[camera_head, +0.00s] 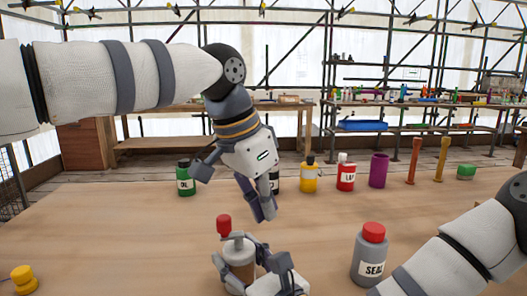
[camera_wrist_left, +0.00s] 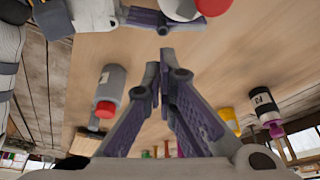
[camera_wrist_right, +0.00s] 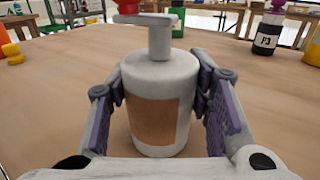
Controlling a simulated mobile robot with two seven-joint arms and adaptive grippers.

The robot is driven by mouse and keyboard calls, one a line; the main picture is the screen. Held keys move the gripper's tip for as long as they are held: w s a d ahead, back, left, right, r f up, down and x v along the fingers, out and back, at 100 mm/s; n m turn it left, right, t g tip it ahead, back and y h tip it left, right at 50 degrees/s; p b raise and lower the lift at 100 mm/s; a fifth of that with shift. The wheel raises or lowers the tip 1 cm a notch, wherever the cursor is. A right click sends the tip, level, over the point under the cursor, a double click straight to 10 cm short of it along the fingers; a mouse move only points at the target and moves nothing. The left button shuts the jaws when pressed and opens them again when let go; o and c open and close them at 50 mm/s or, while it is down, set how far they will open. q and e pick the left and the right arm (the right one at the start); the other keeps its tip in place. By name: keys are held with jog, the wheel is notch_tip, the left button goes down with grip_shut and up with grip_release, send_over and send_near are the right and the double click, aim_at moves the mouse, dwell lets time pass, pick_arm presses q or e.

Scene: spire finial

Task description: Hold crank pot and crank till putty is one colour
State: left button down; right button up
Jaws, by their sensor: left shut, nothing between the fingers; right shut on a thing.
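The crank pot (camera_head: 239,258) stands upright on the table, a pale grey pot with a crank arm on top and a red knob (camera_head: 223,224). In the right wrist view, the pot (camera_wrist_right: 180,75) has a brown window (camera_wrist_right: 152,121) of one fairly even colour. My right gripper (camera_head: 240,268) is shut around the pot's body, one finger on each side. My left gripper (camera_head: 262,212) is shut and empty, pointing down above and to the right of the knob, apart from it. The knob also shows at the top of the left wrist view (camera_wrist_left: 213,6).
A grey SEAL bottle (camera_head: 370,257) stands right of the pot. Green (camera_head: 186,178), yellow (camera_head: 309,177) and red-and-white (camera_head: 346,175) bottles, a purple cylinder (camera_head: 378,170) and orange sticks line the back. A yellow knobbed piece (camera_head: 23,280) sits at left. The left tabletop is mostly clear.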

pick_arm(q)
notch_tip(320, 180, up, 8)
jog(key=shift+r, duration=0.15)
jog(key=c, duration=2.4)
grip_release()
jog(key=shift+s+r, duration=0.1)
jog(key=shift+r, duration=0.2)
jog(key=c, duration=1.9)
grip_release()
jog(key=shift+a, duration=0.2)
jog(key=o, duration=0.5)
jog(key=a+f+n+g+h, duration=0.2)
jog(key=a+n, duration=0.1)
jog(key=shift+s+f+h, duration=0.15)
jog(key=shift+s+h, duration=0.15)
jog(key=shift+h, duration=0.1)
jog(key=shift+c, duration=0.2)
jog(key=n+t+h, duration=0.7)
jog(key=n+h, duration=0.3)
jog(key=n, duration=2.1)
send_near(224, 222)
jog(key=x, duration=0.7)
jog(key=w+f+x, duration=0.1)
jog(key=x, duration=0.2)
jog(key=shift+w, duration=0.15)
